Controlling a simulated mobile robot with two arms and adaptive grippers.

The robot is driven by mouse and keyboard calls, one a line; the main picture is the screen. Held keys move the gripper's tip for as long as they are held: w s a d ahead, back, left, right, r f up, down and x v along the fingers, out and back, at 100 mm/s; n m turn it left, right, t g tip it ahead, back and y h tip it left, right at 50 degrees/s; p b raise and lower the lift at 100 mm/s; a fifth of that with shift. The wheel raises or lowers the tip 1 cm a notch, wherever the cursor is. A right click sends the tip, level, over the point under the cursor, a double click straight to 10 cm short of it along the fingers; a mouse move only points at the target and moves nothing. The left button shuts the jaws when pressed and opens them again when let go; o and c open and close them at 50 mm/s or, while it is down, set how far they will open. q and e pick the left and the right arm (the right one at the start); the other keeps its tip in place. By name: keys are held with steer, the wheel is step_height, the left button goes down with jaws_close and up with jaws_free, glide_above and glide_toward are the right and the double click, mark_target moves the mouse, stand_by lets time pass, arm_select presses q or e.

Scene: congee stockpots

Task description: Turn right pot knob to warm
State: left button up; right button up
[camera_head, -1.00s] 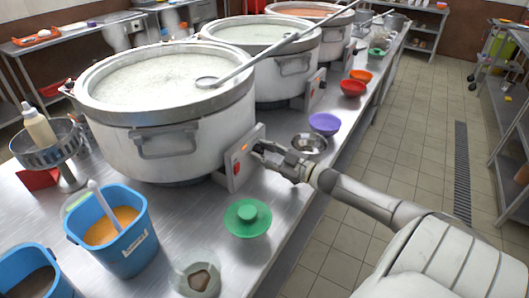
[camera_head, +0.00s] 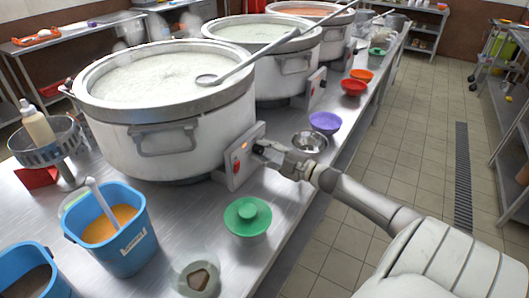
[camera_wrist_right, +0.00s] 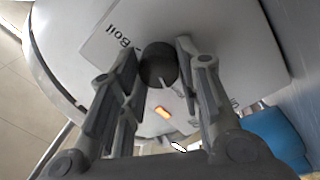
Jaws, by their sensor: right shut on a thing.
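The nearest pot (camera_head: 168,85) is a large white stockpot of pale congee with a control box (camera_head: 243,170) on its right side. In the right wrist view, a dark round knob (camera_wrist_right: 158,62) sits on the white panel near the printed word "Boil", with a lit orange lamp (camera_wrist_right: 162,113) by it. My right gripper (camera_head: 259,149) is at this box; in the wrist view its fingers (camera_wrist_right: 156,70) are on either side of the knob, shut on it. Other panel lettering is partly hidden by a finger. My left gripper is not in view.
A ladle (camera_head: 285,43) lies across the nearest pots. A blue bucket (camera_head: 118,248) is at front left. The aisle floor is clear.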

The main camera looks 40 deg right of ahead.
stand_by(0.3)
steer(key=o, duration=1)
steer(key=shift+v, duration=6)
